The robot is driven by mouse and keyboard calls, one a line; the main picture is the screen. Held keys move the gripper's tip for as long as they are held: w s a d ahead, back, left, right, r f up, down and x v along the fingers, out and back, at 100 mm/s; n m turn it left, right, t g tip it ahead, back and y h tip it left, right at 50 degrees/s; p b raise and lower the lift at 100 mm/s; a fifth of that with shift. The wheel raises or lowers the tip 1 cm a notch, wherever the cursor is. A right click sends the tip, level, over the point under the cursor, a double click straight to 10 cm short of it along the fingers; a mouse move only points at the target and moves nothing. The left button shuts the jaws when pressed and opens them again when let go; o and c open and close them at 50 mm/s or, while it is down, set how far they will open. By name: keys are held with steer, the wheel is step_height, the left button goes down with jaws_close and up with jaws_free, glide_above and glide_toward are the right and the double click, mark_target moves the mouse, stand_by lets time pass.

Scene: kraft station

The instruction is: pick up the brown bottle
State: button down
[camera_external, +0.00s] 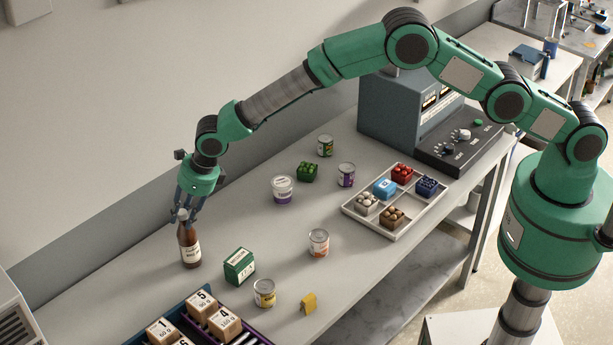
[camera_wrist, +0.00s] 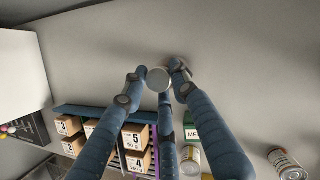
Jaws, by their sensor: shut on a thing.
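The brown bottle (camera_external: 189,246) stands upright at the left of the table in the external view, with a pale label and a light cap. My gripper (camera_external: 184,211) is above it, its fingers closed around the cap and neck. In the wrist view the round cap (camera_wrist: 158,79) sits between the fingertips of my gripper (camera_wrist: 160,82). The bottle's body is hidden below the cap there. In the external view the bottle's base appears to be at the table surface; I cannot tell whether it is slightly lifted.
A green box (camera_external: 239,266) stands close to the right of the bottle. Numbered weight boxes (camera_external: 201,306) sit in a rack in front. Several cans, a white tub (camera_external: 283,189) and a divided tray (camera_external: 352,211) stand farther right. The wall runs behind the table.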

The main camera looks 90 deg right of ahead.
steer(key=shift+r, duration=0.25)
steer(key=shift+w+r, duration=0.1)
steer(key=shift+r, duration=0.5)
steer(key=shift+r+b, duration=0.35)
steer(key=shift+r, duration=3.9)
